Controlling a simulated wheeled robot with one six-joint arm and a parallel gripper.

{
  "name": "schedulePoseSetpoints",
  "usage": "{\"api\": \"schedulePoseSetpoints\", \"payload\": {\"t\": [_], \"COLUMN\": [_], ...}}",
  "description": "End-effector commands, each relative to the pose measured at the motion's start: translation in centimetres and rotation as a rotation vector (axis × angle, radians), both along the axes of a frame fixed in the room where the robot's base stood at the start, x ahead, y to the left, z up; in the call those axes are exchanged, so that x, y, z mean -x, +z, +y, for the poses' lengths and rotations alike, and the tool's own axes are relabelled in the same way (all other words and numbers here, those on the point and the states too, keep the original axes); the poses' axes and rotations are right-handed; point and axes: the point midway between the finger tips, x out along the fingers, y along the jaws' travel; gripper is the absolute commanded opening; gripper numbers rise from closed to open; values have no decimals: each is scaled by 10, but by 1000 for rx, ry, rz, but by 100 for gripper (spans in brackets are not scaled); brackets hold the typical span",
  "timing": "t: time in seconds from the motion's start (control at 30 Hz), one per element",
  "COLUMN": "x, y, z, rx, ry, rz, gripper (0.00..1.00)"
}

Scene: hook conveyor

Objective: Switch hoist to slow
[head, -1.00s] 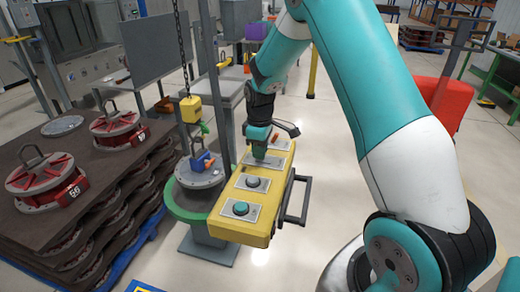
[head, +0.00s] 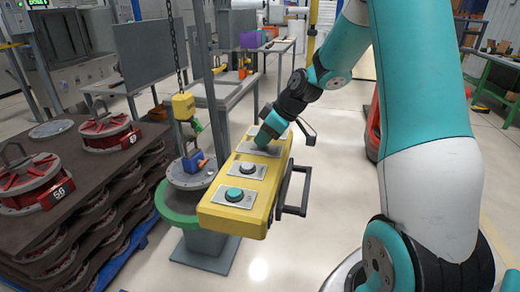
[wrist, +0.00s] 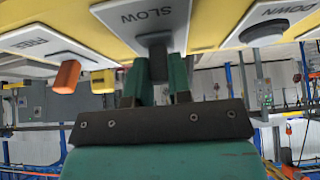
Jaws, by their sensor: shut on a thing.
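The yellow control box (head: 235,207) stands in the middle of the head view with a row of labelled plates. My gripper (wrist: 158,68) is at the plate marked SLOW (wrist: 143,16). Its two green fingers are shut on the grey selector knob (wrist: 157,44), one on each side. In the head view my gripper (head: 266,140) leans over the third plate from the front and hides the knob. The yellow hoist (head: 183,106) hangs on a chain to the left of the box.
An orange lever (wrist: 66,76) on the FREE plate and a round button (wrist: 263,33) on the DOWN plate flank the knob. A teal button (head: 233,194) is at the box's near end. Red-rimmed castings (head: 108,134) sit on the stack at left.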

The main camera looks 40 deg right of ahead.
Motion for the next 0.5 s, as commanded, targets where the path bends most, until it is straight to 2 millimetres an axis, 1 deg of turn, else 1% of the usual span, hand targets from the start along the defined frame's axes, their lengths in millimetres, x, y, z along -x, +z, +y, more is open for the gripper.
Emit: {"api": "schedulePoseSetpoints", "payload": {"t": [0.03, 0.3, 0.5], "x": [1, 6, 7], "y": [-8, -7, -5], "z": [-3, -6, -6], "rx": [-21, -115, -151], "ry": [-5, -1, 0], "rz": [-31, -153, -197], "gripper": [0, 0, 0]}}
